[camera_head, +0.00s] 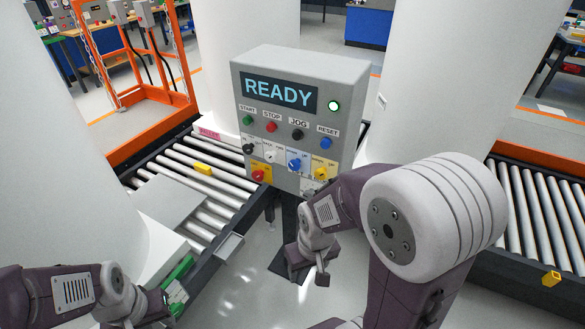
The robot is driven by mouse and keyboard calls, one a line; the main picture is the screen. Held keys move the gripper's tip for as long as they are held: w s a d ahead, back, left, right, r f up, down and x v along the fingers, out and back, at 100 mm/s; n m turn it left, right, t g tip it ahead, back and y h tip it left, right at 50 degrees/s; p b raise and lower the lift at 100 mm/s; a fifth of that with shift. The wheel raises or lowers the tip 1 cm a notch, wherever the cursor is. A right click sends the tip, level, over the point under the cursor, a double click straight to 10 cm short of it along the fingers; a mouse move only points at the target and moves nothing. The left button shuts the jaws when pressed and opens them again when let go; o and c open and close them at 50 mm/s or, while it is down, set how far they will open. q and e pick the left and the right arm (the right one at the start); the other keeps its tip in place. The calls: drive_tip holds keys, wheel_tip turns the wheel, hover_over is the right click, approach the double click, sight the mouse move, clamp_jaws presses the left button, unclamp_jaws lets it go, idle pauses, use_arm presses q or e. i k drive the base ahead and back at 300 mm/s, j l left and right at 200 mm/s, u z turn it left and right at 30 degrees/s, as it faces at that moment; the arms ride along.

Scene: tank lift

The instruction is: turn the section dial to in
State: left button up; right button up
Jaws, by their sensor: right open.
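The grey control box (285,120) stands upright in the middle, with its display reading READY. My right gripper (312,262) is open, below the box's lower right corner and apart from the dials. My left gripper (172,293) is low at the left, beside green parts; its jaws are unclear.
Another roller conveyor (545,205) is at the right. Large white cylinders (430,80) flank the box. An orange frame (120,60) stands at the back left.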

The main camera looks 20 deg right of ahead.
sight(247, 149)
drive_tip(key=i+u, duration=0.15)
drive_tip(key=i, duration=0.6)
drive_tip(key=i+l, duration=0.2)
drive_tip(key=l+z, duration=0.05)
drive_tip(key=l, duration=0.05)
